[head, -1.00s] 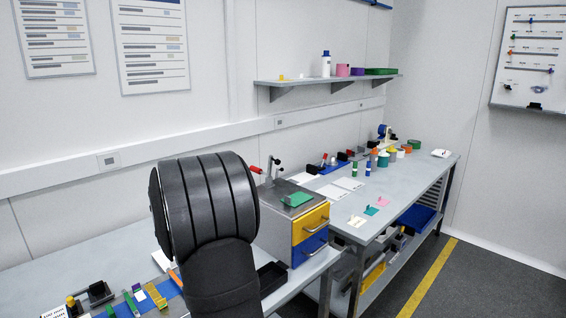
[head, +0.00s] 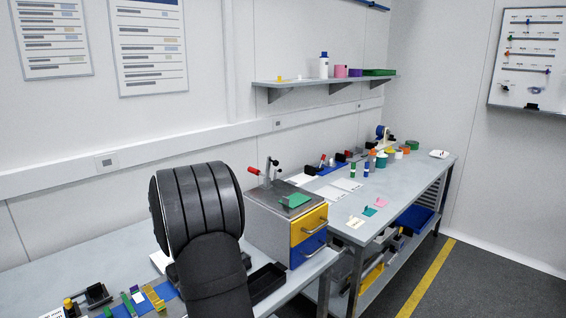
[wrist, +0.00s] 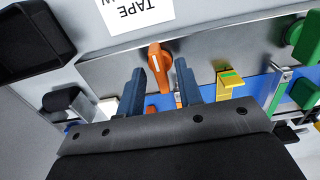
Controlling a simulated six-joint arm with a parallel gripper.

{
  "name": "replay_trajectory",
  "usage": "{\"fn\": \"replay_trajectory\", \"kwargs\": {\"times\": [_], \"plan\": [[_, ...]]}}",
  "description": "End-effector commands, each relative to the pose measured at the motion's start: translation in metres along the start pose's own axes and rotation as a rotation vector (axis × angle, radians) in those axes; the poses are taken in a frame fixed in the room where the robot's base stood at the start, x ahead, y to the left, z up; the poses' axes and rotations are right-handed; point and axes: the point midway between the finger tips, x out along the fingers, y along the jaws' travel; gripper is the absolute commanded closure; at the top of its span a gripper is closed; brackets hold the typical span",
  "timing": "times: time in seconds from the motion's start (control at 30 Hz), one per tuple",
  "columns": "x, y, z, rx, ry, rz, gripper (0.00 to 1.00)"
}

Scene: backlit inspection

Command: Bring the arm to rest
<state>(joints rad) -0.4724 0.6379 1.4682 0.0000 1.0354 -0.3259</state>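My gripper (wrist: 160,92) shows in the wrist view with its two blue-grey fingers apart and nothing held between them. An orange part (wrist: 158,62) lies beyond the fingertips, close to the left one; I cannot tell whether they touch. In the head view my dark arm stands over the near bench (head: 75,258), and the gripper itself is hidden there.
In the wrist view a yellow clip (wrist: 230,80) and green parts (wrist: 300,92) lie to the right, and a black bin (wrist: 35,40) is at upper left. A drawer cabinet (head: 268,215) stands right of my arm in the head view.

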Motion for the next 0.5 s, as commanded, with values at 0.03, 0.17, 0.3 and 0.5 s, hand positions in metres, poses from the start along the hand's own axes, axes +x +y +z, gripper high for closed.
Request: {"fn": "replay_trajectory", "kwargs": {"times": [0.03, 0.17, 0.3, 0.5], "plan": [[-0.001, 0.000, 0.000, 0.000, 0.000, 0.000, 0.67], [-0.009, 0.000, 0.000, -0.001, 0.001, 0.000, 0.67], [-0.030, 0.000, -0.001, -0.002, 0.005, 0.002, 0.67], [-0.070, 0.000, -0.001, -0.002, 0.004, 0.001, 0.67]]}}
